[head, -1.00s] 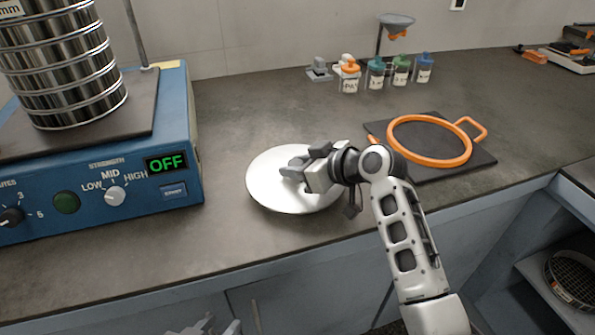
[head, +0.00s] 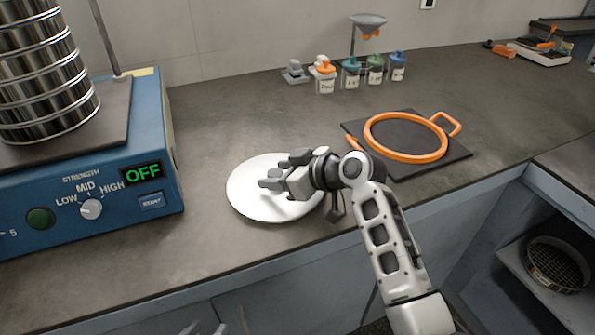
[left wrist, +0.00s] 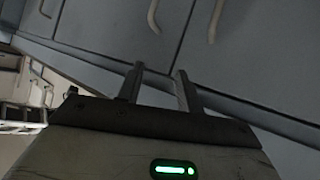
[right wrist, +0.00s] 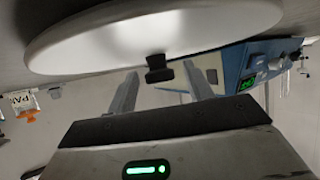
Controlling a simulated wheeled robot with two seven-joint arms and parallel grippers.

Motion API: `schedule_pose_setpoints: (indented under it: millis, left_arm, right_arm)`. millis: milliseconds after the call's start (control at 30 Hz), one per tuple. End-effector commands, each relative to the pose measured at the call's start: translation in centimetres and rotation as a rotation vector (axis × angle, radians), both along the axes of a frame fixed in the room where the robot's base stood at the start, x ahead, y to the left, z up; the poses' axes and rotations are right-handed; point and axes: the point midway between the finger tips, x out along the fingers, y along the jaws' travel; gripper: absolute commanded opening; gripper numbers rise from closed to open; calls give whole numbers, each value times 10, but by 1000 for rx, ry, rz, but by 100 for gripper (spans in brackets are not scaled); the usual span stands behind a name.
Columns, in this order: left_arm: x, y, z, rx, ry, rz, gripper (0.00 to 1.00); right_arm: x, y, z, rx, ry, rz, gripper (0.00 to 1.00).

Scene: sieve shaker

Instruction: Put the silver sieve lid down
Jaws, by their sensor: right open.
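The silver sieve lid (head: 247,203) is a pale round disc that appears to lie flat on the grey counter, near its front edge. In the right wrist view the lid (right wrist: 90,40) fills the top, with its small black knob (right wrist: 158,68) facing my right gripper. My right gripper (head: 271,176) is over the lid in the head view. Its fingers (right wrist: 160,85) are apart, with the knob between and just beyond the tips, not clasped. My left gripper (left wrist: 158,80) is open and empty, low in front of the cabinet fronts.
A blue shaker (head: 100,210) reading OFF carries a sieve stack (head: 40,75) at left. A dark mat (head: 400,172) with an orange ring (head: 378,146) lies right of the lid. Several small jars (head: 350,77) stand behind. The counter between is clear.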

Motion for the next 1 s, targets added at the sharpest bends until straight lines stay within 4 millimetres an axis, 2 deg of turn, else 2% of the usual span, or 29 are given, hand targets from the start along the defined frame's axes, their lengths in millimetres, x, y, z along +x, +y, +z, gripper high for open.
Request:
schedule_pose_setpoints:
  millis: [300, 500, 700, 1000]
  left_arm:
    - [1, 1, 1, 9, 2, -1, 36]
    - [0, 1, 1, 11, 4, -1, 36]
    - [0, 1, 1, 12, 5, -2, 36]
    - [-1, 1, 0, 12, 8, -2, 36]
  right_arm:
    - [-37, -47, 30, -5, -1, -1, 52]
    - [-55, -70, 45, -3, 1, 0, 52]
    - [-63, -78, 52, -1, 0, 1, 52]
    - [-63, -78, 52, -1, 2, 1, 52]
